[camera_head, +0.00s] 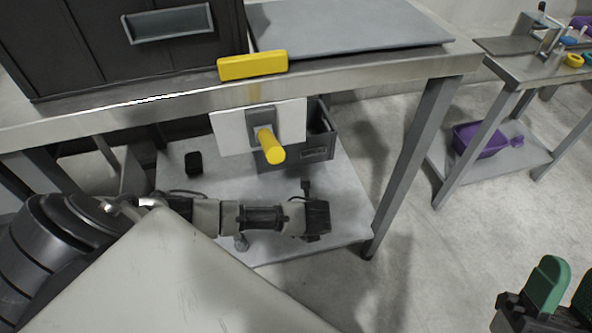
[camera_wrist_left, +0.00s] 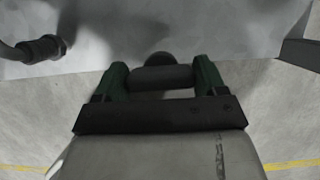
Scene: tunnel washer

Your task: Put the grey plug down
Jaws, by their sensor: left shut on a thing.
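My left gripper (camera_wrist_left: 160,68) is shut on the grey plug (camera_wrist_left: 160,77) in the left wrist view. The plug looks like a dark grey cylinder with a rounded end, lying between the two green fingers. A grey surface and its edge show beyond it; I cannot tell whether the plug touches them. In the head view I cannot make out the left fingers or the plug. My right gripper (camera_head: 566,277) is at the lower right of the head view, with its green fingers apart and nothing seen between them.
The workbench (camera_head: 420,68) has a lower shelf (camera_head: 345,185) with a dark bin (camera_head: 318,143) and a small black item (camera_head: 193,163). A yellow knob (camera_head: 268,145) sticks out from a white panel (camera_head: 230,132). A purple bin (camera_head: 480,139) stands right. Open floor lies between the benches.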

